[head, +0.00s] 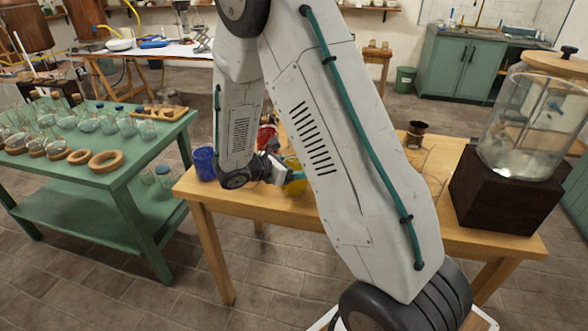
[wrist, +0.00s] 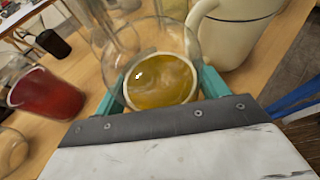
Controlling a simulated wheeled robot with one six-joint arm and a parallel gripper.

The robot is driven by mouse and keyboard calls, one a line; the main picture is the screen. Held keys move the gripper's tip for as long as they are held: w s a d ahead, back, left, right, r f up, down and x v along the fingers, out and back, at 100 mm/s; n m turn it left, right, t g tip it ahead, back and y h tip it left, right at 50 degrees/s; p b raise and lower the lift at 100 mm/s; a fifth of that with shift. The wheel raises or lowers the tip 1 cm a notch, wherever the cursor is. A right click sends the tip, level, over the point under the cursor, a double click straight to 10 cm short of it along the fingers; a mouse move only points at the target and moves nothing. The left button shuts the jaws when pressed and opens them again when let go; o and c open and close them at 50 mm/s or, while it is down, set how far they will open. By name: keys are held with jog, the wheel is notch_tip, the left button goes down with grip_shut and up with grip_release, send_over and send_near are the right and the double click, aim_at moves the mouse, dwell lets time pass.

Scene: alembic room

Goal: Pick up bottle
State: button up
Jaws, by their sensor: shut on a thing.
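The bottle (wrist: 160,78) is a clear round glass vessel with yellow liquid in it. In the wrist view it sits between the teal fingers of my gripper (wrist: 163,92), one finger at each side. My gripper is shut on it. In the head view my gripper (head: 283,172) is low over the wooden table (head: 450,215), and a yellow patch of the bottle (head: 295,187) shows beside it. My arm hides much of it there. I cannot tell whether the bottle touches the table.
A cream jug (wrist: 243,30) with a handle stands close to the bottle's right. A red cup (wrist: 45,95) is at the left. A blue cup (head: 204,164) stands at the table's left end. A large glass jar (head: 530,135) on a dark block is at the right.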

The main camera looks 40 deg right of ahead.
notch_tip(320, 180, up, 18)
jog(key=shift+f, duration=0.25)
dwell(0.9)
dwell(0.9)
